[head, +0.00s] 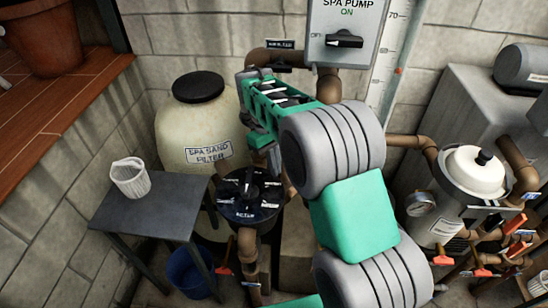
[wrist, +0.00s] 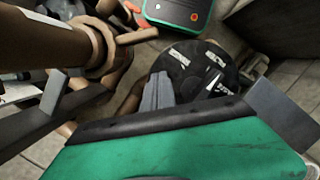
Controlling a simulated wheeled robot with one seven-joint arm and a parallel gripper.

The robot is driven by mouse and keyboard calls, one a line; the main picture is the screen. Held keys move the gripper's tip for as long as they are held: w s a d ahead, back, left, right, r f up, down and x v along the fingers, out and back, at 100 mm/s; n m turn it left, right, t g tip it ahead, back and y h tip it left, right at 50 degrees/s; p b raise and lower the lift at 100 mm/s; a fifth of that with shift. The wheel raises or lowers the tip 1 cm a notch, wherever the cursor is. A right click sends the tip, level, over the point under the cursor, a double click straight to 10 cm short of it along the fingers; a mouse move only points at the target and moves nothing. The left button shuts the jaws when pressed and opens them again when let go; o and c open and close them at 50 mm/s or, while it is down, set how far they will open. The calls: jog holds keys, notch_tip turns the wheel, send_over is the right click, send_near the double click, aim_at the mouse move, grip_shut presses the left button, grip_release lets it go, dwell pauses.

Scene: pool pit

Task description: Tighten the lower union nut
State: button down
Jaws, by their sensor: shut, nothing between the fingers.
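In the wrist view a thick brown pipe (wrist: 40,38) runs in from the upper left to a brown ribbed collar with lugs (wrist: 100,45), which looks like a union nut. I cannot tell whether it is the lower one, nor how tight it is. My gripper (wrist: 157,92) is shut and empty, its grey fingertips to the right of the collar and apart from it. In the head view my gripper (head: 274,163) points down beside the black valve head (head: 250,195). My arm hides much of the pipework behind it.
The cream spa sand filter (head: 195,130) stands behind the valve. A grey table (head: 150,205) with a white cup-shaped basket (head: 130,178) is at left, a blue bucket (head: 190,272) below. A pump strainer (head: 470,175) and orange-handled valves (head: 515,248) crowd the right.

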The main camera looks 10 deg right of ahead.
jog(key=s, duration=0.1)
jog(key=s+d+f+p, duration=0.1)
jog(key=s+d+f, duration=0.1)
jog(key=s, duration=0.1)
jog(key=shift+d+f, duration=0.1)
jog(key=shift+d, duration=0.05)
jog(key=shift+s, duration=0.15)
